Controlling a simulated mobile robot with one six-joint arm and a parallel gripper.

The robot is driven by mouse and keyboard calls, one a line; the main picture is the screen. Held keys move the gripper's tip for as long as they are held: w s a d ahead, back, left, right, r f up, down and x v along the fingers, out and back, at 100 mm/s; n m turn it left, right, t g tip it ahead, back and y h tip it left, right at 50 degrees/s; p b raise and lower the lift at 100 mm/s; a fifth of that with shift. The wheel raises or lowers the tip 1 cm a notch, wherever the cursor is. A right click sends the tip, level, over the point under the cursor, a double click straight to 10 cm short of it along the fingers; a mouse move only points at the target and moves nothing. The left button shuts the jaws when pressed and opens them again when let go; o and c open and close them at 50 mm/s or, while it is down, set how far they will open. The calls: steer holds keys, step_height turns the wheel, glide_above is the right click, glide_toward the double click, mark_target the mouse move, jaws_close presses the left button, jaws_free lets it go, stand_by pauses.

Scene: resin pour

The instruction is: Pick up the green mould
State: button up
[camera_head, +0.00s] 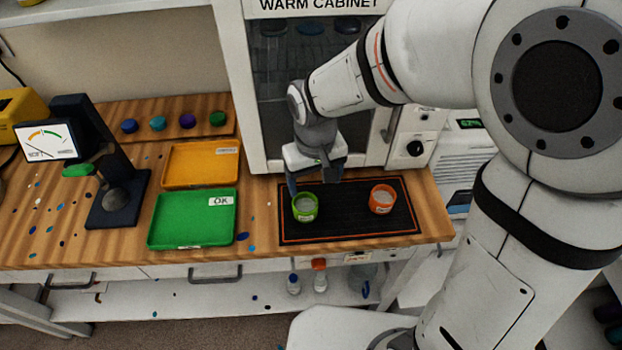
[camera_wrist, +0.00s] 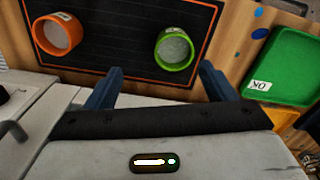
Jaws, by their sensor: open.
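The green mould (camera_head: 304,207) is a small round cup with a pale filling and a white label, standing upright on the left part of the black mat (camera_head: 340,225). In the wrist view the green mould (camera_wrist: 176,48) lies ahead of the fingers, nearer the right-hand one. My gripper (camera_head: 316,186) is open and empty, above and just behind the green mould in the head view. Its two blue fingers also show in the wrist view (camera_wrist: 157,82), apart from the mould. How high the fingertips are above the mat is hard to tell.
An orange mould (camera_head: 382,199) stands on the right of the mat; it also shows in the wrist view (camera_wrist: 57,34). A green OK tray (camera_head: 190,218) and an orange tray (camera_head: 200,164) lie left. The warm cabinet (camera_head: 262,120) stands close behind the mat.

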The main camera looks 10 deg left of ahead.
mark_target(306, 204)
steer(key=shift+n, duration=0.3)
steer(key=f, duration=0.1)
steer(key=a+f, duration=0.2)
steer(key=f, duration=0.1)
steer(key=shift+s, duration=0.2)
steer(key=shift+w+f+p, duration=0.1)
steer(key=shift+f+p, duration=0.45)
steer(key=shift+f, duration=2.25)
steer(key=c, duration=1.1)
